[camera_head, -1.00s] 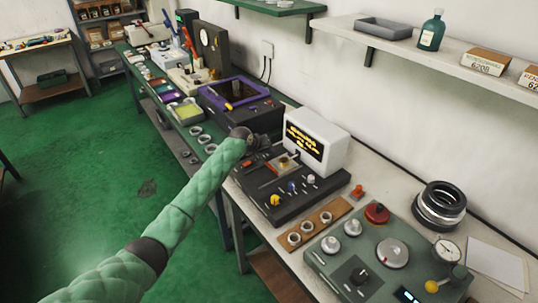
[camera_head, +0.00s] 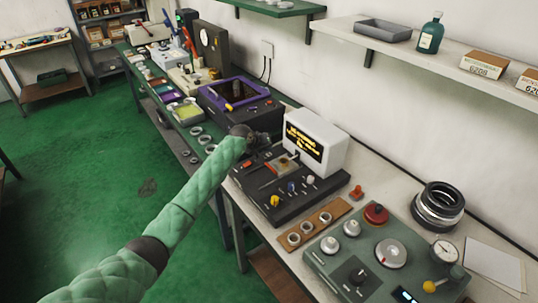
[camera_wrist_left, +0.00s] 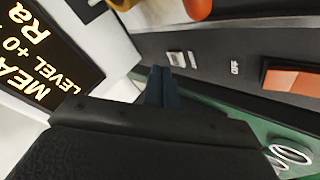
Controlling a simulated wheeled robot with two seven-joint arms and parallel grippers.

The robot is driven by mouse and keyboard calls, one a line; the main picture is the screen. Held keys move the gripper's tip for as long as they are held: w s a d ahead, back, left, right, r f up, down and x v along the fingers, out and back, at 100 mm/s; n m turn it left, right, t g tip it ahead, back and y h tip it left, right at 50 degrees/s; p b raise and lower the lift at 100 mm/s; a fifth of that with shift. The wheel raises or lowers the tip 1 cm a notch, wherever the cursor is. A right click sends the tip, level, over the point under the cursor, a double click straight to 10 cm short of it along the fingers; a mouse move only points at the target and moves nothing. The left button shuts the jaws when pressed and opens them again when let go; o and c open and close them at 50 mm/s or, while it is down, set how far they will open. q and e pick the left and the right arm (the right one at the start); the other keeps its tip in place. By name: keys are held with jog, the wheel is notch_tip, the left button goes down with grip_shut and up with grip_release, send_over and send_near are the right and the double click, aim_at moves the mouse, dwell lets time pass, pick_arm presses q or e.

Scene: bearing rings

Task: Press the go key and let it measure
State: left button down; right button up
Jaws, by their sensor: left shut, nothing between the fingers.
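The measuring instrument is a black base (camera_head: 290,205) with a white display box (camera_head: 325,147) on the left part of the bench. Its dark screen (camera_wrist_left: 40,50) shows yellow text, with "MEA", "LEVEL +0" and "Ra" legible in the left wrist view. My left gripper (camera_head: 263,141) is beside the display box, above the instrument's far end. In the left wrist view its shut, empty fingertips (camera_wrist_left: 160,84) are at a small pale key (camera_wrist_left: 177,59) on the black panel; I cannot tell whether they touch it. An orange-red rocker (camera_wrist_left: 293,81) marked "OFF" is to the right. My right gripper is out of view.
A wooden strip with several rings (camera_head: 318,224) and a grey-green device with knobs (camera_head: 385,257) lie nearer along the bench. A purple-framed device (camera_head: 237,97) stands beyond the gripper. Black rings (camera_head: 439,205) are stacked at right. A wall shelf (camera_head: 440,60) hangs above.

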pick_arm(q)
jog(key=shift+r, duration=0.1)
jog(key=shift+r+p, duration=1.85)
jog(key=shift+r, duration=0.6)
jog(key=shift+f, duration=0.1)
